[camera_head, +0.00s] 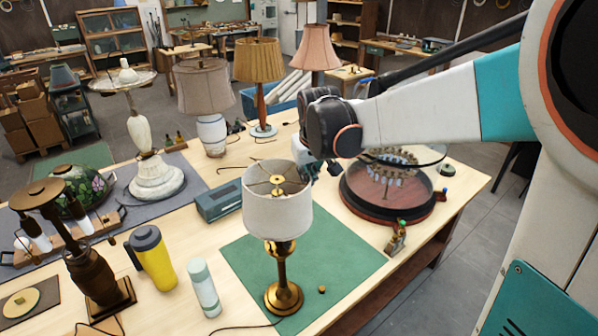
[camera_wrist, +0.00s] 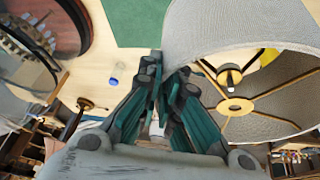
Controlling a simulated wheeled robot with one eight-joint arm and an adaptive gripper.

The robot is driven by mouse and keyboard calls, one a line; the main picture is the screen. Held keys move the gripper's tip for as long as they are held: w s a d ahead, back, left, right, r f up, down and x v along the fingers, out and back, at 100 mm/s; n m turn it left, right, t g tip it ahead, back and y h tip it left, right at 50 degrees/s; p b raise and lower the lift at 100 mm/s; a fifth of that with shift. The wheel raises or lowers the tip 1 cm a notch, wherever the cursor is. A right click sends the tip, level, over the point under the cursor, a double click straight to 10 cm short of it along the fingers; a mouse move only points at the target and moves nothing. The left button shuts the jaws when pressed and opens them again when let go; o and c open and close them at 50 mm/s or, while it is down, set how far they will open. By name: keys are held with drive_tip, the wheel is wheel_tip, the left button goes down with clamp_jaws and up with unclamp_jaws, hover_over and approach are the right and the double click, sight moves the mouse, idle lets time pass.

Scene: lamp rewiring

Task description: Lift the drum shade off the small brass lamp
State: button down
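The small brass lamp (camera_head: 284,296) stands upright on the green mat. Its pale grey drum shade (camera_head: 277,216) sits on top, open at the top, with brass spokes and a small knob (camera_head: 278,180) at the centre. In the wrist view the shade (camera_wrist: 225,28) fills the upper right, and its brass ring (camera_wrist: 235,106) and spokes show inside. My gripper (camera_wrist: 166,68) has its fingertips close together at the shade's near rim. Whether the rim is between them is unclear. In the head view my gripper is behind and right of the shade, mostly hidden.
A blue-grey box (camera_head: 219,201), a white bottle (camera_head: 204,288) and a yellow mug (camera_head: 153,259) are to the left. Taller lamps stand behind. The mat's right side (camera_head: 345,262) is mostly clear.

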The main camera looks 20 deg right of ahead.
wheel_tip(320, 180, up, 12)
drive_tip(key=p, duration=0.7)
drive_tip(key=shift+s+f, duration=0.1)
drive_tip(key=shift+f, duration=0.1)
idle(0.3)
